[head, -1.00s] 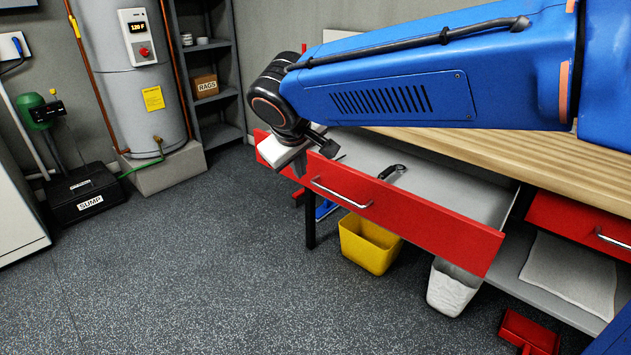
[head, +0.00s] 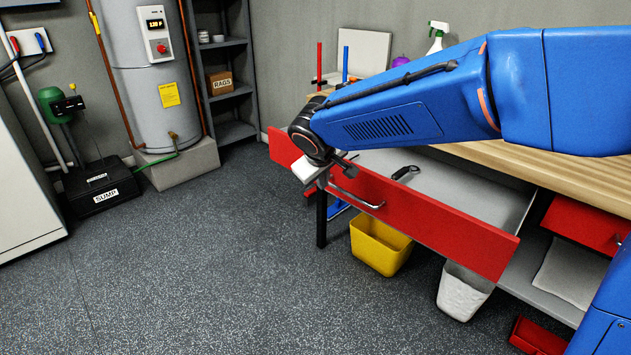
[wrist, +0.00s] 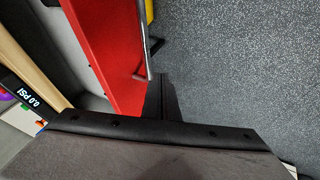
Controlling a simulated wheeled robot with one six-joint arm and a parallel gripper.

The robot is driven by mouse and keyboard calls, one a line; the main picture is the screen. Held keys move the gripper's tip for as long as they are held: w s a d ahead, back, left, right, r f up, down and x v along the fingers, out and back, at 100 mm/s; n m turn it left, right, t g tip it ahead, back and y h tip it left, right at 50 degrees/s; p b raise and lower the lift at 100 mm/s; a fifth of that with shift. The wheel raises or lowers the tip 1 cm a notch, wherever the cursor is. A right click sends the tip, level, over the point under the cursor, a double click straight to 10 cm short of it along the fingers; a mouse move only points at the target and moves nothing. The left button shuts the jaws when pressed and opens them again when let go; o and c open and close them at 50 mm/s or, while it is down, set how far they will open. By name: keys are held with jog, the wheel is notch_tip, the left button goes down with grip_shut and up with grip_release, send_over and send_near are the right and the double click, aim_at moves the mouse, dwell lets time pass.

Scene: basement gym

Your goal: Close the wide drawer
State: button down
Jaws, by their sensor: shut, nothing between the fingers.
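The wide drawer (head: 440,226) has a red front and a silver bar handle (head: 356,194), and stands pulled out from under the wooden workbench (head: 520,160). Its grey inside shows, with a small black-handled tool (head: 405,172) in it. My gripper (head: 321,185) is shut and empty, in front of the drawer front near the left end of the handle. In the wrist view the dark fingers (wrist: 162,98) are beside the red drawer front (wrist: 108,45) and the handle's end (wrist: 147,72). I cannot tell whether they touch it.
A second red drawer (head: 585,224) is at the right. A yellow bin (head: 380,246) and a white bin (head: 464,292) stand below the wide drawer. A red dustpan (head: 538,338) lies at the lower right. The floor (head: 200,280) to the left is clear.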

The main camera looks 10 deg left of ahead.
jog(key=shift+w+d, duration=0.25)
jog(key=shift+w, duration=0.05)
jog(key=w+d, duration=0.6)
jog(key=w, duration=0.1)
jog(key=w+d, duration=0.6)
jog(key=w, duration=0.2)
jog(key=w+d, duration=0.6)
jog(key=w, duration=0.2)
jog(key=shift+f, duration=0.1)
jog(key=shift+w, duration=0.1)
jog(key=shift+d, duration=0.1)
